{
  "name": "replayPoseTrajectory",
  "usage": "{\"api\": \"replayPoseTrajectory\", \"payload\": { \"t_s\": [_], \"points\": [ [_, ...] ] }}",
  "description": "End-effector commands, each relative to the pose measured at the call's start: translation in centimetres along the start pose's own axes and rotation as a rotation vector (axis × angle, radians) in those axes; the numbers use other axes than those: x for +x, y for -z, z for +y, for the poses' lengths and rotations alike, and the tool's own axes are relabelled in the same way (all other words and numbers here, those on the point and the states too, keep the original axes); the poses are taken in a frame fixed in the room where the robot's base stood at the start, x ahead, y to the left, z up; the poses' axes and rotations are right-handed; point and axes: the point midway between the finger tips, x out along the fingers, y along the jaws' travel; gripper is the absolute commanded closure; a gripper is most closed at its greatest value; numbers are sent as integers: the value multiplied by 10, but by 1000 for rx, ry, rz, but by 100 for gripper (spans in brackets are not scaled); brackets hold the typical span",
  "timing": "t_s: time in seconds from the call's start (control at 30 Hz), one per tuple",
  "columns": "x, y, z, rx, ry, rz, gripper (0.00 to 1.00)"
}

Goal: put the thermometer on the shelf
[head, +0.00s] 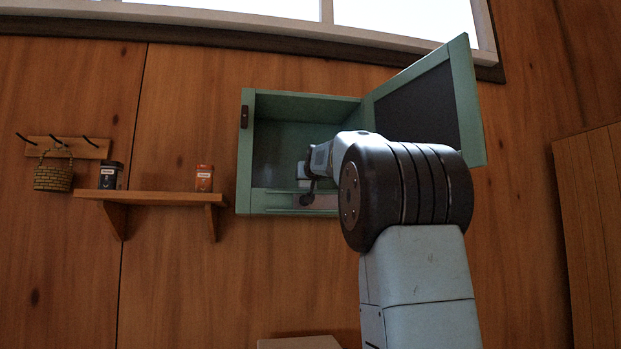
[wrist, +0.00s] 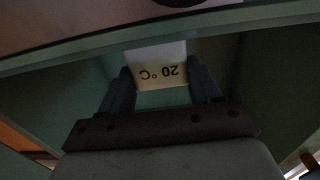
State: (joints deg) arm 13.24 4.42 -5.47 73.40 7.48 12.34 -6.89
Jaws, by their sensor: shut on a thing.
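The thermometer (wrist: 162,75) is a pale block with an upside-down "20 °C" label in the wrist view. My gripper (wrist: 162,88) is shut on it, one dark finger on each side. In the head view, my arm reaches into the open green wall cabinet (head: 245,150), and my wrist hides most of the grip. The wooden shelf (head: 150,196) is on the wall left of the cabinet.
A dark tin (head: 111,176) stands at the shelf's left and an orange tin (head: 204,179) near its right end, with bare board between. The cabinet door (head: 465,100) is swung open to the right. A basket (head: 53,176) hangs from a hook rack (head: 65,147).

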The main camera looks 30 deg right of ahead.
Motion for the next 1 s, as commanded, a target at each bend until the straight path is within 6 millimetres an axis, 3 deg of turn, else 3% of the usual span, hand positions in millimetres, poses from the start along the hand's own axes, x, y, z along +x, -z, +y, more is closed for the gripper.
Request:
{"api": "replayPoseTrajectory", "payload": {
  "t_s": [0.3, 0.33, 0.6, 1.0],
  "points": [
    [0, -2, 0, 0, 0, 0, 67],
    [0, -2, 0, 0, 0, 0, 36],
    [0, -2, 0, 0, 0, 0, 11],
    [-8, 1, 1, 0, -1, 0, 11]
  ]
}}
